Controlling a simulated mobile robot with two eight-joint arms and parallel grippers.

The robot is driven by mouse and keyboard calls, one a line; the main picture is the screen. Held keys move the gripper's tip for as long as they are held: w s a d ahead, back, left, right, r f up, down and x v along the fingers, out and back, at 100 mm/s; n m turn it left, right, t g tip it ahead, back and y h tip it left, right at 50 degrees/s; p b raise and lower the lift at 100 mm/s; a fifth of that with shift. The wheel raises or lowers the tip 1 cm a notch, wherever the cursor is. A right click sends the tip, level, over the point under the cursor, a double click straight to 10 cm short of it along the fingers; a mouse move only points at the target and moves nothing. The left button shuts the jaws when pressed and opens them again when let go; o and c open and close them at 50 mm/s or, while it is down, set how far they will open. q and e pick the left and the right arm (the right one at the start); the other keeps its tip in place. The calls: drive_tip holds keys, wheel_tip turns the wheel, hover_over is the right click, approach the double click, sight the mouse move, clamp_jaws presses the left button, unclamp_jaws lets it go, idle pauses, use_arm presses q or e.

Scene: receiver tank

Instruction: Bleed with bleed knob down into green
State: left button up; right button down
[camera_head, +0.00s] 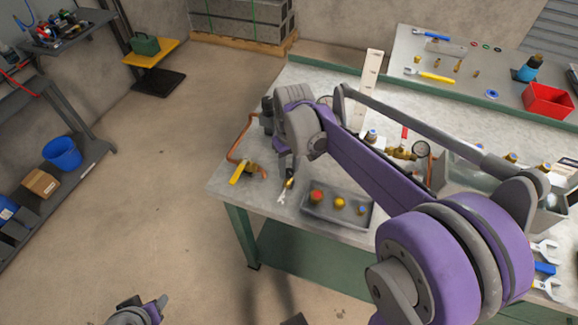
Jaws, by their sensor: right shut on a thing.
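My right gripper (290,176) reaches down at the left end of the workbench (225,185). It is shut on a small brass piece, which looks like the bleed knob (289,183); my fingers hide part of it. A yellow-handled valve (240,173) on a copper pipe (236,140) stands just left of it. A round gauge (421,149) sits on brass fittings (400,153) right of my arm; its needle and green band are too small to read. Another gauge (326,101) is partly hidden behind my wrist. My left gripper (150,308) shows only partly at the bottom left edge.
A grey tray (335,222) with red, yellow and blue-topped parts lies right of my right gripper. A small silver tool (281,198) lies below it. Wrenches (545,270) lie at the right edge. A red bin (548,101) stands at the back.

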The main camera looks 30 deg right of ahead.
sight(290, 171)
drive_tip(key=c, duration=0.5)
unclamp_jaws()
drive_tip(key=shift+c, duration=0.2)
drive_tip(key=shift+r, duration=0.1)
wheel_tip(290, 171, up, 11)
drive_tip(key=shift+d+p, duration=0.25)
drive_tip(key=shift+p, duration=0.15)
drive_tip(key=s+a+f+t, duration=0.2)
drive_tip(key=s+a+f, duration=0.1)
drive_tip(key=s+f, duration=0.2)
drive_tip(key=s+a+f+t, duration=0.3)
drive_tip(key=s+f, duration=0.3)
drive_tip(key=s, duration=0.4)
drive_tip(key=shift+s+a+f+h+p, duration=0.25)
drive_tip(key=shift+a+f+h+p, duration=0.1)
drive_tip(key=shift+a, duration=0.25)
